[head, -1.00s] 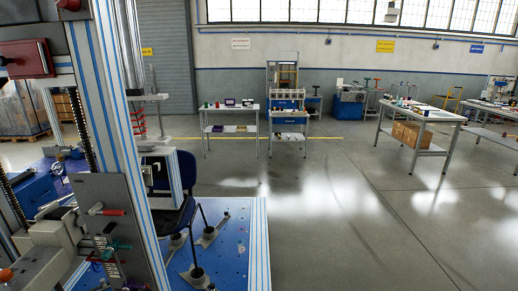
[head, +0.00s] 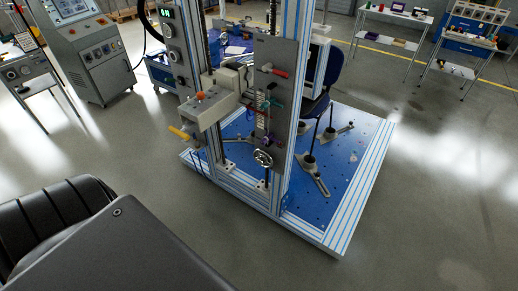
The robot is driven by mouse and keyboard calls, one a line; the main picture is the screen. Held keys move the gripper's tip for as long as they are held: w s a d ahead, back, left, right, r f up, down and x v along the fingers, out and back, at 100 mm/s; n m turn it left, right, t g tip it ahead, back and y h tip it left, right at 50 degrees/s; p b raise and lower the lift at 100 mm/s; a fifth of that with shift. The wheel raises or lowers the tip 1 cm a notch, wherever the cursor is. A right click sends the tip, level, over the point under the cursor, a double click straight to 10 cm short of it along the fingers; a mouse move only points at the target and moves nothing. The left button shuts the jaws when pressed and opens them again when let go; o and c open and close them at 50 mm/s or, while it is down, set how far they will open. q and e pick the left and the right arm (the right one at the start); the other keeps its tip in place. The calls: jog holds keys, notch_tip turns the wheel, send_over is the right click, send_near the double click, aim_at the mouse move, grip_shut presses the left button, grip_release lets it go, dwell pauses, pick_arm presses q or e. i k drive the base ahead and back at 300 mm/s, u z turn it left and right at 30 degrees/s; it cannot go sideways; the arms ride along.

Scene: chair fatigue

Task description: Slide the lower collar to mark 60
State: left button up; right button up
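In the head view a tall test rig stands near the middle, with a grey upright plate (head: 283,53) on its column. A red-handled lever (head: 279,73) is high on the plate. Green parts (head: 266,105) sit around its middle, and a purple part (head: 271,141) is lower down. A handwheel (head: 263,158) is just below the purple part. I cannot tell for certain which part is the lower collar, and the scale marks are too small to read. Neither of my grippers is in view.
The blue base plate (head: 345,170) spreads right and forward. A control cabinet (head: 85,50) stands at the left back. The floor in front of the rig is clear.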

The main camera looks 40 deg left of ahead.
aim_at(270, 137)
jog(key=k, duration=0.15)
jog(key=u, duration=0.8)
jog(key=i, duration=0.3)
jog(key=u, duration=0.25)
jog(key=k, duration=0.55)
jog(key=u, duration=0.85)
jog(key=i, duration=0.8)
